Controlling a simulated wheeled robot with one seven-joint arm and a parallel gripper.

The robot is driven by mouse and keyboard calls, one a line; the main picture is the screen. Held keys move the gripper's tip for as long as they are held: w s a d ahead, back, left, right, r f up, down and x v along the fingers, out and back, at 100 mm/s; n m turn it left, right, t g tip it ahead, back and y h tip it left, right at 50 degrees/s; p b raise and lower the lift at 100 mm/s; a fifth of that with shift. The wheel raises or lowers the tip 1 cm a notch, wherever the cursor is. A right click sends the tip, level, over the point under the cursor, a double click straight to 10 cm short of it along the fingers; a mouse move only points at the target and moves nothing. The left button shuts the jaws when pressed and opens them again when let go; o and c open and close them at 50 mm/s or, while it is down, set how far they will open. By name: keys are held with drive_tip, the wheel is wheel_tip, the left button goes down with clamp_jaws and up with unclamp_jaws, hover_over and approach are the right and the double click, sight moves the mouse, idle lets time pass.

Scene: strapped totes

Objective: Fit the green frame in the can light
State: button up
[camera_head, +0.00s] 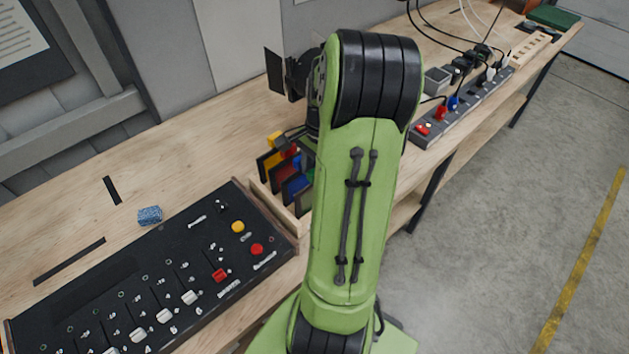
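A wooden rack (258,187) on the bench holds several dark-edged colour frames, with yellow, red and blue ones showing. The green frame (308,176) seems to be at the rack's right end, mostly hidden behind my arm. A black can light (275,72) with a flat flap stands farther back, and my arm covers its right part. My gripper (299,146) is over the rack, close to the frame tops and largely hidden behind my arm. Its fingers are too small and covered to tell whether they are open or hold anything.
A black control desk (130,285) with faders and buttons fills the bench's front left. A small blue sponge-like block (150,215) lies behind it. A grey power strip (462,108) with plugs and cables runs along the right. The bench's back left is mostly clear.

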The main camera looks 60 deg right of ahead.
sight(303, 199)
wheel_tip(303, 199, down, 3)
drive_tip(key=shift+a+f, duration=0.15)
drive_tip(key=shift+f, duration=0.05)
drive_tip(key=shift+c, duration=0.2)
